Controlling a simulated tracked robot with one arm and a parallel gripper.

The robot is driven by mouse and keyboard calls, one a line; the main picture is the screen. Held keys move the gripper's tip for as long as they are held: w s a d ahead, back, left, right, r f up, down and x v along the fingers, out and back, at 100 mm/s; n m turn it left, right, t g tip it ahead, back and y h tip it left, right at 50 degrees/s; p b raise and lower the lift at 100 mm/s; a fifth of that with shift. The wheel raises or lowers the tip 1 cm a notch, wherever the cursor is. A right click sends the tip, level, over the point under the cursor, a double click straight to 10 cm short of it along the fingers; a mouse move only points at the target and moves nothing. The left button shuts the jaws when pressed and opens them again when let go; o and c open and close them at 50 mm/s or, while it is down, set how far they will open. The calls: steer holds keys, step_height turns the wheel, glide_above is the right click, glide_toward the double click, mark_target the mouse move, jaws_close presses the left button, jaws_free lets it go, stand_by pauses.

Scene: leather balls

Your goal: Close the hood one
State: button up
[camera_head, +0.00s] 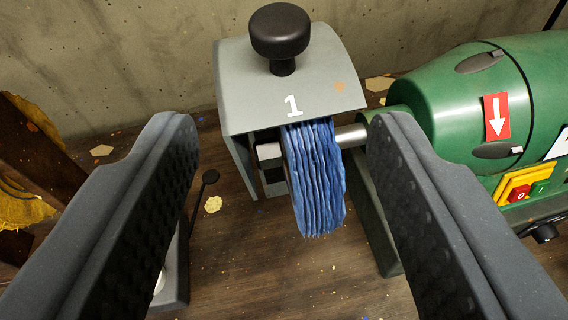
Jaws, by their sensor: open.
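The hood marked "1" (245,85) is a grey curved cover in the upper middle of the view, with a black round knob (280,32) on top. Below its front edge a blue ribbed buffing wheel (315,185) shows, its lower part uncovered. My gripper (280,125) is open, with one dark padded finger on the left and one on the right. The hood, knob and wheel appear between and beyond the fingers. Nothing is seen between the pads in their grip.
A green motor (465,100) with a red arrow label stands at the right, joined to the wheel by a metal shaft (350,135). A yellow switch box (518,186) sits on it. A concrete wall (130,60) is behind. Scraps lie on the wooden surface (240,260).

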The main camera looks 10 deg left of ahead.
steer(key=shift+v, duration=2.5)
steer(key=w+d+r+m+h+p, duration=0.2)
steer(key=w+r+p, duration=0.4)
steer(key=w+r, duration=0.45)
steer(key=w+a+r+p, duration=0.1)
steer(key=w+a+r, duration=0.2)
steer(key=a, duration=0.3)
steer(key=w+a+r+n+p, duration=0.1)
steer(key=w+a+r+p, duration=0.1)
steer(key=a+r, duration=0.4)
steer(key=shift+w+r, duration=0.35)
steer(key=shift+w, duration=0.25)
